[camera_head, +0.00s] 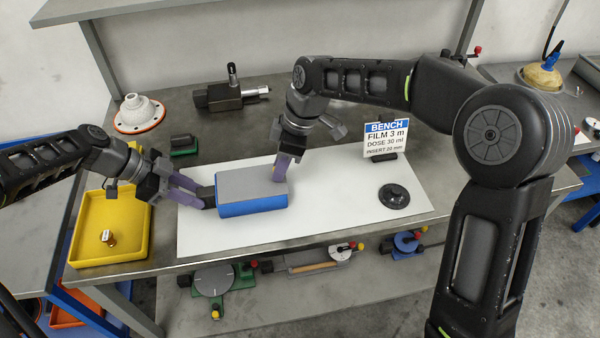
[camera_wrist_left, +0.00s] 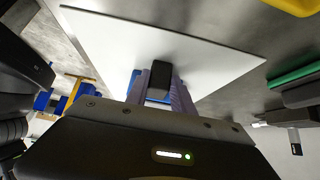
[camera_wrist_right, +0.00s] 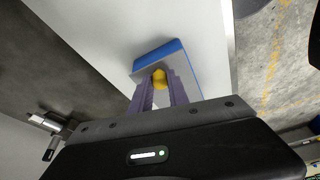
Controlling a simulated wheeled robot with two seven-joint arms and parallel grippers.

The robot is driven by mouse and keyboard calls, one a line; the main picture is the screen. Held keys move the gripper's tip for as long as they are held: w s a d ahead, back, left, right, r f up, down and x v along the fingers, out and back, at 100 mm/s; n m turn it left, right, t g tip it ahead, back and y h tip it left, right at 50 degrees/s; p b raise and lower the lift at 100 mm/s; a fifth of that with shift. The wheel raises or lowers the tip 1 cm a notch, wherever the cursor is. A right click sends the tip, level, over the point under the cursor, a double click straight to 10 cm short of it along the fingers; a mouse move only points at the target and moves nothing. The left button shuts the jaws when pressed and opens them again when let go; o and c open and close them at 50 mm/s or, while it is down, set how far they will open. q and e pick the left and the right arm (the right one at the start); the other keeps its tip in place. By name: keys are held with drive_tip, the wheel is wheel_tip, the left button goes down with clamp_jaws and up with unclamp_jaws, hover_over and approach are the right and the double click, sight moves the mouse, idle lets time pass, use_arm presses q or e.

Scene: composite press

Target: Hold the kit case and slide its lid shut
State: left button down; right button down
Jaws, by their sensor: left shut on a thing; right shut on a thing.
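The kit case (camera_head: 250,208) has a blue body and lies on a white mat (camera_head: 330,222). Its flat grey lid (camera_head: 240,188) covers the top that I can see in the head view. My left gripper (camera_head: 203,197) is shut on the black handle (camera_wrist_left: 160,78) at the case's left end. My right gripper (camera_head: 281,168) comes down from above at the lid's right part. It is shut on a yellow knob (camera_wrist_right: 159,78) on the lid. The purple fingers partly hide the knob and handle. Blue body (camera_wrist_right: 160,52) shows along the lid's edge in the right wrist view.
A yellow tray (camera_head: 85,240) with a small part stands left of the mat. A black round part (camera_head: 394,196) and a bench sign (camera_head: 386,138) are to the right. A grey device (camera_head: 225,96) and a white cone (camera_head: 138,112) stand behind. The mat's front is clear.

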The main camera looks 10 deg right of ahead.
drive_tip(key=shift+a, duration=0.25)
drive_tip(key=c, duration=1.2)
unclamp_jaws()
drive_tip(key=shift+d, duration=0.1)
drive_tip(key=v, duration=1.2)
drive_tip(key=shift+s, duration=0.1)
